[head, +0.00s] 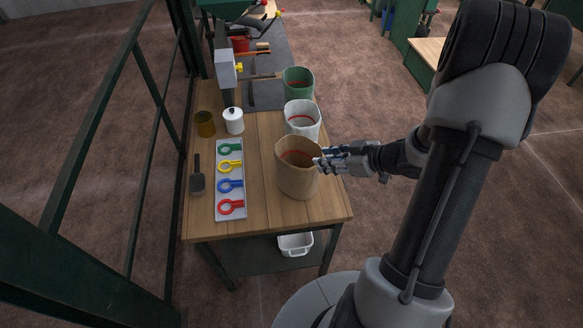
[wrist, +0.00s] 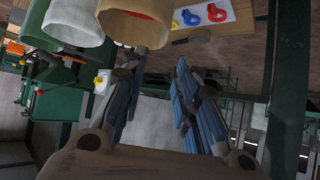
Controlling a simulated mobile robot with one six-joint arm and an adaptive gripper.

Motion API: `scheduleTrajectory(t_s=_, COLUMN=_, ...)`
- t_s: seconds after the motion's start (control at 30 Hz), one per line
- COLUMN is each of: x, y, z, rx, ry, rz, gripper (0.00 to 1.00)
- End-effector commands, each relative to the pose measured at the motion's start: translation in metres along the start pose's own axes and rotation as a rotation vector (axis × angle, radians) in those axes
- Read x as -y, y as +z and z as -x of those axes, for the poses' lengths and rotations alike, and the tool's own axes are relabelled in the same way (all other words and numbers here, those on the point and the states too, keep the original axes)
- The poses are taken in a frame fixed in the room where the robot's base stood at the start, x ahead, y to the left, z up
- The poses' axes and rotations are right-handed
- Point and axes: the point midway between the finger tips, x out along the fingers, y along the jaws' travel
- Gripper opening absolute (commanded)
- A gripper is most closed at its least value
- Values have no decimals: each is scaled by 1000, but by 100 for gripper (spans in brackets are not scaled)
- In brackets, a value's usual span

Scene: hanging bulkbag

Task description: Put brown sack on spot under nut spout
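The brown sack (head: 298,178) stands open and upright on the wooden bench, nearest the front of the row of sacks. My gripper (head: 322,162) is at its right side, with the fingertips close to the sack wall below the rim. I cannot tell whether they touch it. In the wrist view the brown sack (wrist: 140,22) is at the top, and my open gripper (wrist: 158,66) shows an empty gap between its blue-padded fingers. A grey box with a yellow knob (head: 227,68) stands on a post at the back left. I cannot tell if it is the nut spout; no marked spot is clear.
A white sack (head: 303,120) and a green sack (head: 298,83) stand behind. A tray (head: 229,212) of coloured rings, a scoop (head: 197,180), a white jar (head: 233,121) and a brown pot (head: 205,124) are left. A dark mat (head: 262,97) lies farther back.

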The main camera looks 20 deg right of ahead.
Motion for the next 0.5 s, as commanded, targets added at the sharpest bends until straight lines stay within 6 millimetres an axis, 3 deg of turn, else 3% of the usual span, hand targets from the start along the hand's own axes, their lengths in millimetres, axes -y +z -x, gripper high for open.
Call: scheduleTrajectory(t_s=0.5, x=3, y=2, z=-104, rx=-1, ry=-6, rz=2, gripper=29)
